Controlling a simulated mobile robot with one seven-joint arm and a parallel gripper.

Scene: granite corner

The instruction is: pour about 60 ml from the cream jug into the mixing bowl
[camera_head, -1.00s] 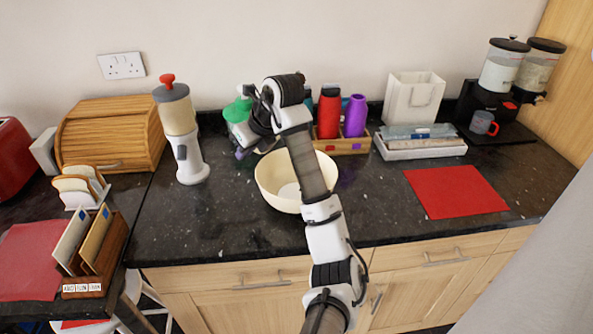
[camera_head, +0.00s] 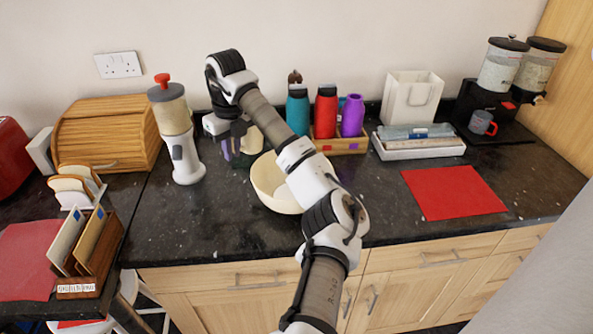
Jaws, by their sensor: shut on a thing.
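The cream-coloured mixing bowl (camera_head: 268,190) stands on the dark counter. My arm crosses in front of its right part and hides much of its inside, so I cannot tell how much is in it. My gripper (camera_head: 230,146) is behind and left of the bowl, shut on a pale object that I take for the cream jug (camera_head: 254,141). Only part of the jug shows, with a dark green lower part. It looks about upright, beside the bowl and not over it. I cannot tell whether it touches the counter.
A white dispenser with a red knob (camera_head: 181,135) stands close left of my gripper. Teal (camera_head: 297,112), red (camera_head: 326,112) and purple (camera_head: 352,116) bottles stand behind the bowl. A red mat (camera_head: 455,192) lies right. The front counter left of the bowl is clear.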

